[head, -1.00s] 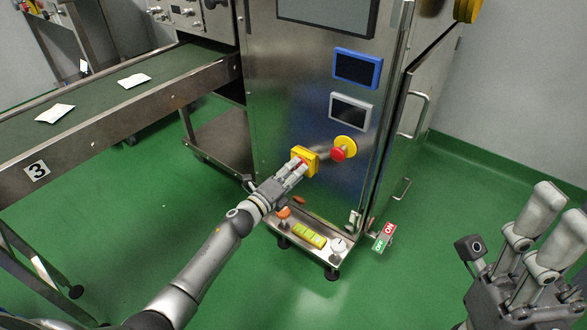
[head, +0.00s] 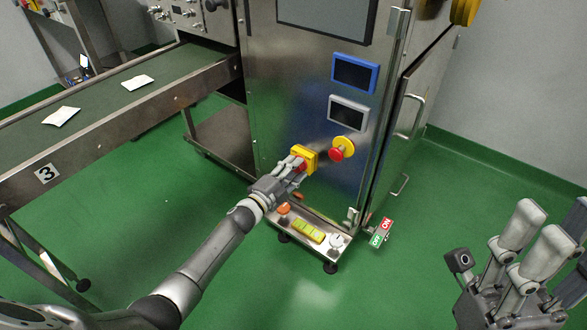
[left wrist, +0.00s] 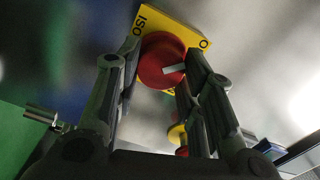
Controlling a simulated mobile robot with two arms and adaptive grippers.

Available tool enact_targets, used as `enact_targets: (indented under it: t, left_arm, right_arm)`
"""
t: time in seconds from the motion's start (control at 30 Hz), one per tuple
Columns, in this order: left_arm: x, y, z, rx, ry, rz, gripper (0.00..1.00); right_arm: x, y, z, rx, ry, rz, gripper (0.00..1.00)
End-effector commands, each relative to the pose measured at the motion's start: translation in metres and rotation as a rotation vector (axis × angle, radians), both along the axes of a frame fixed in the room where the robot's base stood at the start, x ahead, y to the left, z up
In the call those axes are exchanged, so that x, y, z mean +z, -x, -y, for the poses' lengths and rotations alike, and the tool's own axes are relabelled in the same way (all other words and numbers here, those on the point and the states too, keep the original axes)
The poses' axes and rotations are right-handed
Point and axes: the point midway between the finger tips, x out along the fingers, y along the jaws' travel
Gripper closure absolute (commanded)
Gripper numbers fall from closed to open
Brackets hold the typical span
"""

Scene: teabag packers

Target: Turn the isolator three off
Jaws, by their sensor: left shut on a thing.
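The isolator is a yellow plate (head: 311,154) with a red knob (head: 302,164) on the steel machine front. In the left wrist view the plate (left wrist: 182,24) carries partly hidden black lettering. The red knob (left wrist: 158,62) there has a white mark pointing towards the right finger. My left gripper (head: 296,166) is at the knob, its fingers on either side of it, shut on it. Fingers hide part of the knob and plate. My right gripper (head: 490,240) is at the lower right, fingers spread, empty and away from the machine.
A yellow-collared red push button (head: 342,149) sits right of the isolator, below two small screens (head: 355,73). A low panel (head: 318,233) with buttons and an ON/OFF sign (head: 381,231) lie below. A conveyor (head: 100,107) marked 3 stands left. Green floor is clear at right.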

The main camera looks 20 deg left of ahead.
Motion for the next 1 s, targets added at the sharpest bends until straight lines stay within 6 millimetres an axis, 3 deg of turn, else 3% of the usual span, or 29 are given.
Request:
enact_targets:
  t: [0.47,0.5,0.63,1.0]
  left_arm:
    - [-0.0016,0.0005,-0.0008,0.001,0.013,-0.008,0.88]
    - [-0.0016,0.0005,-0.0008,0.001,0.013,-0.007,0.6]
    - [-0.0013,0.0003,-0.0006,0.001,0.012,-0.007,0.44]
    - [-0.0005,0.0017,-0.0009,0.001,0.012,-0.006,0.42]
  right_arm:
    - [0.0007,0.0,0.0,0.0,0.0,0.0,0.6]
    - [0.0007,0.0,0.0,0.0,0.0,0.0,0.6]
    - [0.0008,0.0,0.0,0.0,0.0,0.0,0.6]
    - [0.0021,0.0002,0.0009,-0.002,-0.003,0.005,0.6]
